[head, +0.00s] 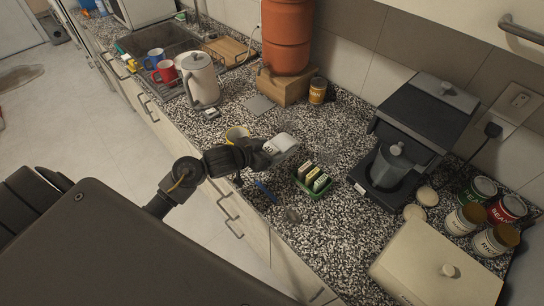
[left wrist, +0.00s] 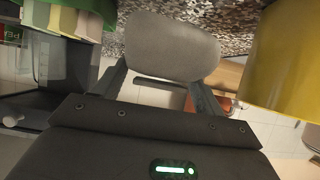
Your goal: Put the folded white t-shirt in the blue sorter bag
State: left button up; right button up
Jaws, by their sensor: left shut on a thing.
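No folded white t-shirt and no blue sorter bag show in either view. My left gripper (head: 267,152) is over the speckled kitchen counter and is shut on a small pale rounded object (head: 281,143). In the left wrist view this object (left wrist: 172,45) looks grey and smooth, between the two fingers. I cannot tell what it is. My right gripper is not in view.
A yellow mug (head: 237,133) stands close beside my left gripper. A green holder with packets (head: 312,181) is to its right. A white kettle (head: 200,82), a coffee machine (head: 418,120), several cans and a bread box (head: 435,262) stand on the counter (head: 335,240).

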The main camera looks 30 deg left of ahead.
pick_arm(q)
jog(key=shift+w+d+f, duration=0.3)
jog(key=shift+w+f, duration=0.2)
jog(key=shift+f, duration=0.15)
jog(key=shift+f+p, duration=0.45)
jog(key=shift+f, duration=1.1)
jog(key=shift+f, duration=0.1)
jog(key=o, duration=1.1)
jog(key=shift+c, duration=0.2)
